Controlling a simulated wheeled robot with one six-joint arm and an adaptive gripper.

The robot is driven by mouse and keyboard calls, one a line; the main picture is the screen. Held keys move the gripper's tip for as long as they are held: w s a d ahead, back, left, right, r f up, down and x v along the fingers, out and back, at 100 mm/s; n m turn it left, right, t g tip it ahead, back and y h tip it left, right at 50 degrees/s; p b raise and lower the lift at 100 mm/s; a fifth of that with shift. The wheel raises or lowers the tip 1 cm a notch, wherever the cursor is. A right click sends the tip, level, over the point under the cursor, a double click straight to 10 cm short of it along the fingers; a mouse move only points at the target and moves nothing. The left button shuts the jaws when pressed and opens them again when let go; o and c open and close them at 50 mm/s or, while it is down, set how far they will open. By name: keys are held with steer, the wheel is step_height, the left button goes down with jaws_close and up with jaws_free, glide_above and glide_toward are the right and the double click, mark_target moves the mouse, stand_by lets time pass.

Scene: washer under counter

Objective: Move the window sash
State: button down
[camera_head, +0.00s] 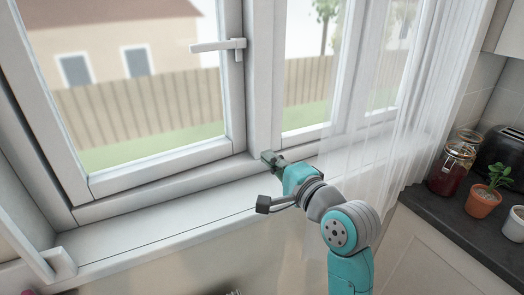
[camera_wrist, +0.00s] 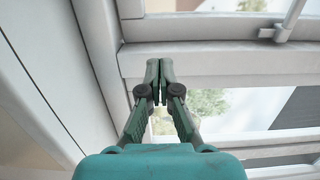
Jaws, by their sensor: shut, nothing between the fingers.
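The window sash (camera_head: 165,163) is a white-framed pane at the left in the head view. Its white lever handle (camera_head: 220,46) sits on its right stile and points left. The handle also shows at the upper right of the wrist view (camera_wrist: 277,33). My gripper (camera_head: 268,157) is at the foot of the window, close to the sash's lower right corner. In the wrist view my gripper (camera_wrist: 159,68) has its fingers together, with nothing between them, in front of white frame parts. I cannot tell whether the fingertips touch the frame, or whether the sash is ajar.
The white sill (camera_head: 150,222) below the window is bare. A sheer curtain (camera_head: 385,105) hangs to the right of my arm. On the dark counter at the right stand a red-filled jar (camera_head: 449,172), a potted plant (camera_head: 484,200) and a black toaster (camera_head: 505,152).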

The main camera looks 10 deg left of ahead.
mark_target(222, 148)
steer(key=s+a+f, duration=0.3)
steer(key=s+a, duration=0.1)
steer(key=shift+f, duration=0.4)
steer(key=x, duration=1.3)
steer(key=shift+w+a, duration=0.15)
steer(key=shift+w, duration=0.15)
steer(key=shift+w+d+x, duration=0.1)
steer(key=shift+d+x, duration=0.05)
steer(key=shift+x, duration=0.85)
steer(key=shift+w+d+x, duration=0.1)
steer(key=shift+x, duration=0.85)
